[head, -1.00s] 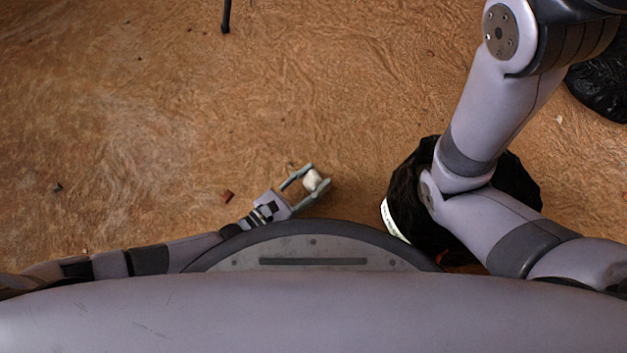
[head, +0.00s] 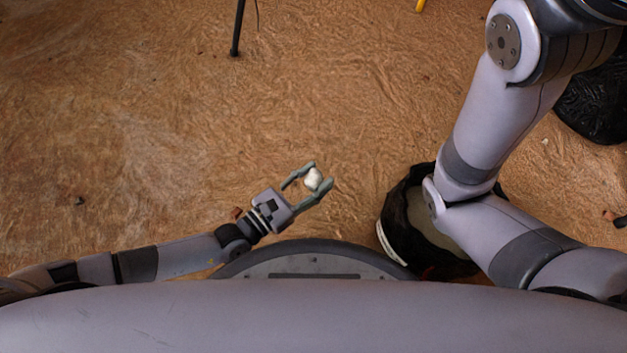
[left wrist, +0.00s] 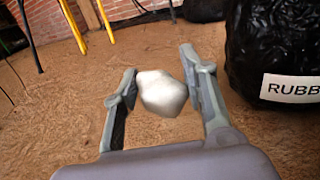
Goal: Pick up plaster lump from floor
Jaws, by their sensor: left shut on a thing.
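The plaster lump (head: 313,180) is small, white and roughly rounded. It sits between the fingertips of my left gripper (head: 318,178), which is shut on it. The left wrist view also shows the lump (left wrist: 162,93) between the two fingers of the left gripper (left wrist: 160,92), with brown floor behind it. In the head view the lump and gripper are just beyond the front edge of my base. My right arm crosses the right side of the head view, but its gripper is out of view.
A black-lined bin (head: 400,215) stands right of the left gripper, partly behind my right arm; its label reads "RUBB" in the left wrist view (left wrist: 290,88). Another black bag (head: 595,100) lies far right. A thin dark leg (head: 238,30) stands at the top. Floor between is mostly clear.

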